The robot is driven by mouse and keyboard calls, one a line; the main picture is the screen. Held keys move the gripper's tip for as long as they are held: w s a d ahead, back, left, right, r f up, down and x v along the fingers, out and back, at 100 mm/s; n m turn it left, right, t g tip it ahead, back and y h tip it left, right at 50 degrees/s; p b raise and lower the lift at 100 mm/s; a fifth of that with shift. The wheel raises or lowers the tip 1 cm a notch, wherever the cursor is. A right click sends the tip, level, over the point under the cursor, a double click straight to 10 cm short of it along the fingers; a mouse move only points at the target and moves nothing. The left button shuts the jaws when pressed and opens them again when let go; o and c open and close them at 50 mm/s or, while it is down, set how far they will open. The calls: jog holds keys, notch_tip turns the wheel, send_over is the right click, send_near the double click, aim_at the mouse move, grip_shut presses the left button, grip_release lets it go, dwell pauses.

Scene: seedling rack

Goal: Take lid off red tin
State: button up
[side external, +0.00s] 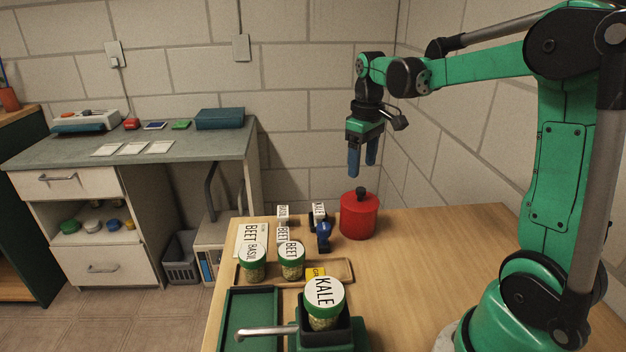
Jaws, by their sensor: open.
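The red tin (358,222) stands upright on the wooden table near its back edge. Its red lid (359,199) is on top and has a dark knob (361,191). My gripper (362,172) hangs pointing down just above the lid, with its two blue fingers apart and nothing between them. The fingertips look a little above the knob. From this side I cannot tell whether they line up with it in depth.
Left of the tin are a blue object (323,236) and small label cards. A wooden tray (336,270) holds green-lidded jars. A KALE jar (323,304) stands in a dark green holder, beside a green tray (250,318). The table right of the tin is clear.

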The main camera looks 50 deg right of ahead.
aim_at(361, 189)
jog(key=shift+d+f, duration=0.25)
jog(key=shift+f, duration=2.6)
grip_shut()
